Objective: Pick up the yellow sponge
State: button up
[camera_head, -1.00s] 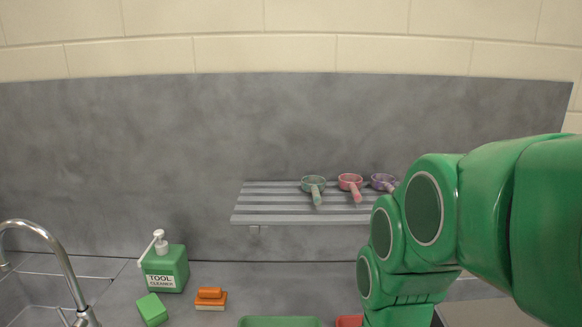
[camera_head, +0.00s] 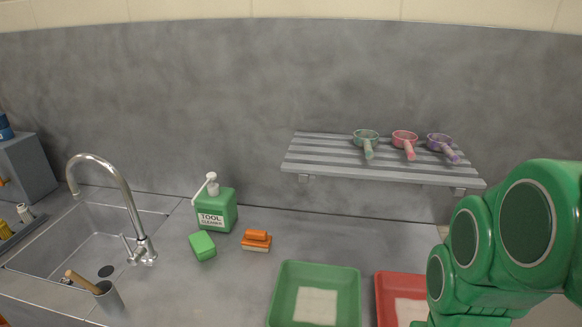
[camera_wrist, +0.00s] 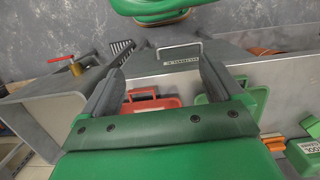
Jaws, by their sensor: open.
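A small yellow item (camera_head: 5,230) is at the far left edge of the head view, beside the sink. It is partly cut off, and I cannot tell whether it is the sponge. No other yellow sponge shows clearly. A green block (camera_head: 202,246) lies on the counter in front of the green tool cleaner bottle (camera_head: 217,212). My gripper (camera_wrist: 160,68) is open, with nothing between its two grey fingers in the wrist view. It is far from the yellow item; in the head view only my green arm shows at the right.
An orange brush (camera_head: 256,240), a green tray (camera_head: 318,271) and a red tray (camera_head: 385,290) are on the counter. A slatted shelf (camera_head: 330,168) holds three small pans.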

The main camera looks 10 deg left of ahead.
jog(key=w+a+n+t, duration=0.1)
jog(key=w+a, duration=0.3)
jog(key=w, duration=0.5)
jog(key=w+a+n+t, duration=0.15)
jog(key=w+a, duration=0.25)
jog(key=w, duration=0.5)
jog(key=n+t+y, duration=0.3)
jog(key=n, duration=0.3)
send_over(202, 242)
jog(key=s+d, duration=0.2)
jog(key=d, duration=0.1)
jog(key=f, duration=1.2)
jog(key=shift+a+f, duration=0.25)
jog(key=shift+f, duration=0.1)
jog(key=shift+a+f, duration=0.3)
jog(key=shift+a, duration=0.15)
jog(key=shift+x, duration=3.75)
jog(key=c, duration=1.1)
